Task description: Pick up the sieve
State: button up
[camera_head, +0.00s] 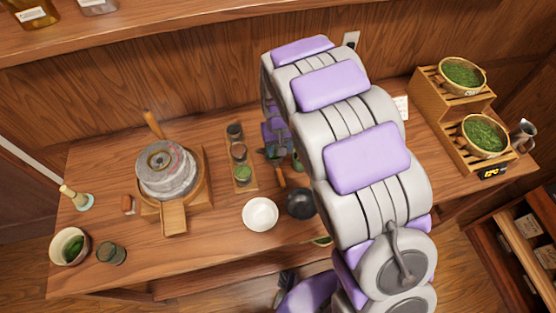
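My arm rises in front of the table and bends down at its back, right of the picture's middle. My gripper (273,153) is at its low end, small and dark, over the table beside the wooden tray of cups. Whether its fingers are open or shut cannot be made out. I cannot clearly identify the sieve. A short brown handle (281,176) shows just below the gripper and may belong to it, but what it joins is unclear. My arm hides the table to the right of the gripper.
A stone mill (167,172) stands left. A wooden tray (243,187) holds small cups. A white bowl (260,214) and a black bowl (301,204) stand near the front. A green-stained bowl (69,247) is far left. A stepped wooden stand (433,101) with green-filled bowls is right.

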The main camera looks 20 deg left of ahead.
send_over(278, 170)
jog(key=a, duration=0.1)
notch_tip(278, 170, down, 6)
notch_tip(278, 170, down, 2)
jog(key=shift+w+d+f+b, duration=0.1)
jog(key=shift+d+b, duration=0.05)
jog(key=shift+b, duration=0.3)
jog(key=shift+d+f, duration=0.2)
jog(key=shift+d, duration=0.5)
jog(key=f, duration=0.3)
jog(key=f+b, duration=0.1)
jog(key=shift+a+f, duration=0.3)
jog(key=shift+a, duration=0.05)
jog(key=shift+a+f, duration=0.25)
jog(key=shift+d+r, duration=0.2)
jog(key=shift+d, duration=0.4)
jog(key=c, duration=0.4)
jog(key=shift+a, duration=0.1)
jog(key=c, duration=0.3)
jog(key=shift+a+f, duration=0.1)
jog(key=shift+a, duration=0.2)
grip_shut()
